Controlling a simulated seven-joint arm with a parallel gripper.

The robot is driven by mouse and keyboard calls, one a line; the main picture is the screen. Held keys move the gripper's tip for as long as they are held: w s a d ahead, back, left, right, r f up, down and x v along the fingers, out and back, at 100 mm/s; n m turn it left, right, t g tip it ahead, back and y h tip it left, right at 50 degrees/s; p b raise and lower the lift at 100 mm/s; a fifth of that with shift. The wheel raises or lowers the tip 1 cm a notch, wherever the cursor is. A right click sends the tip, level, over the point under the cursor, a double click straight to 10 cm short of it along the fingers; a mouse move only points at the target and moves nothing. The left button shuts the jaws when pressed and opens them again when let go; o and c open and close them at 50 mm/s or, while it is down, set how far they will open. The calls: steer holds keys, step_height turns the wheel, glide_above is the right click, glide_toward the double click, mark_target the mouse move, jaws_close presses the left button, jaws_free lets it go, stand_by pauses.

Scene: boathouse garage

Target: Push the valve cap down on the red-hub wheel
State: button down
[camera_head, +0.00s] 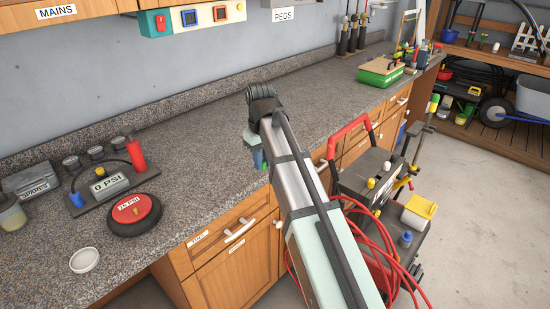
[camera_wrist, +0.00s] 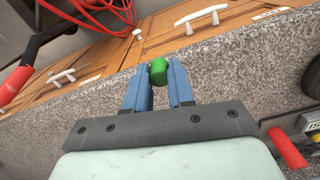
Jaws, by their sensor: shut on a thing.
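The red-hub wheel (camera_head: 134,214) lies flat on the left part of the counter, a black tyre around a red disc with a PSI label. My gripper (camera_head: 259,160) is above the counter's front edge, well to the right of the wheel and apart from it. In the wrist view, my gripper's blue fingers (camera_wrist: 159,88) are shut on a small green cap (camera_wrist: 158,71), which sticks out past the fingertips.
Behind the wheel stands a board with a "0 PSI" gauge box (camera_head: 109,186) and a red cylinder (camera_head: 135,154). A white dish (camera_head: 84,260) sits in front, left of the wheel. A dark cart (camera_head: 366,172) with red hose stands right. The counter between wheel and gripper is clear.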

steer(key=s+a+n, duration=0.2)
steer(key=s+a, duration=0.1)
steer(key=a, duration=0.6)
steer(key=s+a+n, duration=0.2)
steer(key=s+a, duration=0.1)
steer(key=a, duration=0.5)
steer(key=n, duration=0.7)
glide_toward(135, 209)
steer(key=f, duration=0.3)
steer(key=d+f, duration=0.1)
steer(key=f, duration=0.1)
steer(key=shift+f, duration=0.25)
steer(key=shift+s+a+n, duration=0.15)
steer(key=shift+a+n, duration=0.35)
steer(key=shift+n, duration=0.5)
steer(key=shift+a+n, duration=0.1)
steer(key=shift+n, duration=0.5)
steer(key=shift+f, duration=0.1)
steer(key=shift+f, duration=1.2)
steer(key=shift+f, duration=0.3)
steer(key=c, duration=0.9)
jaws_free()
